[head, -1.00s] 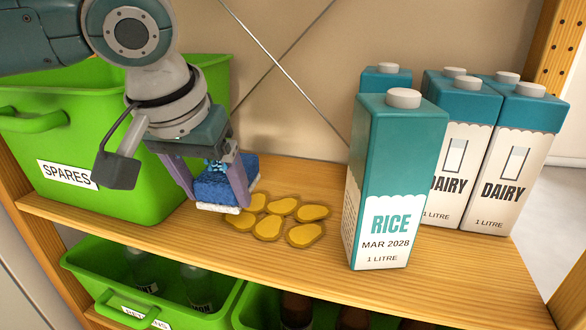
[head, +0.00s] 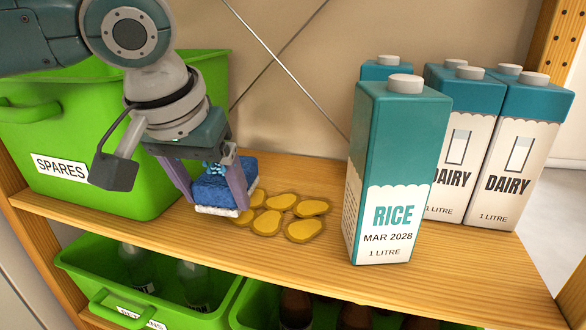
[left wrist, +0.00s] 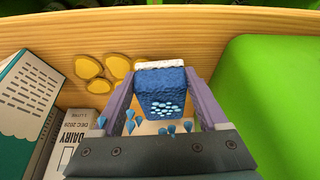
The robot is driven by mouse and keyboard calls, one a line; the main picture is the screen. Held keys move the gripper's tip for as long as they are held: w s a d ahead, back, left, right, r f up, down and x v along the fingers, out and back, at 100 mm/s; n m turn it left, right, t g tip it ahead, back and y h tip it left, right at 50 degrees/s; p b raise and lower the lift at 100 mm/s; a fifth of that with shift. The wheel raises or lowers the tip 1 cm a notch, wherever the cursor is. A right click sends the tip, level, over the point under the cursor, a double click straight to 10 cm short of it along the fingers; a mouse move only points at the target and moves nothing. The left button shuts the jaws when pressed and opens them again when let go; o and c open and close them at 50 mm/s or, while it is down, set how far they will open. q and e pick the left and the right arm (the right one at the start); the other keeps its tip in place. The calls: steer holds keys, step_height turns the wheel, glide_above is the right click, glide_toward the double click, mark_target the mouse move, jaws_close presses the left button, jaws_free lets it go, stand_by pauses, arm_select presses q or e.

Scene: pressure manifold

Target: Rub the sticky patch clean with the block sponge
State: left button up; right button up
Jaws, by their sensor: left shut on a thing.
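The block sponge (head: 222,190) is blue with a white layer underneath. My left gripper (head: 218,192) is shut on it and holds it at the left end of the sticky patch. The sponge also shows between the purple fingers in the left wrist view (left wrist: 161,92). The sticky patch (head: 283,202) is several yellow-brown blobs on the wooden shelf. Part of its left side is hidden behind the gripper and sponge. I cannot tell whether the sponge touches the shelf. My right gripper is not in view.
A green bin labelled SPARES (head: 120,160) stands left of the sponge. A RICE carton (head: 390,190) stands right of the patch, with several DAIRY cartons (head: 503,165) behind it. Green bins with bottles (head: 150,285) are on the shelf below. The shelf's front edge (head: 270,277) is close.

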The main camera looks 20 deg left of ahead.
arm_select(q)
steer(key=shift+f, duration=1.05)
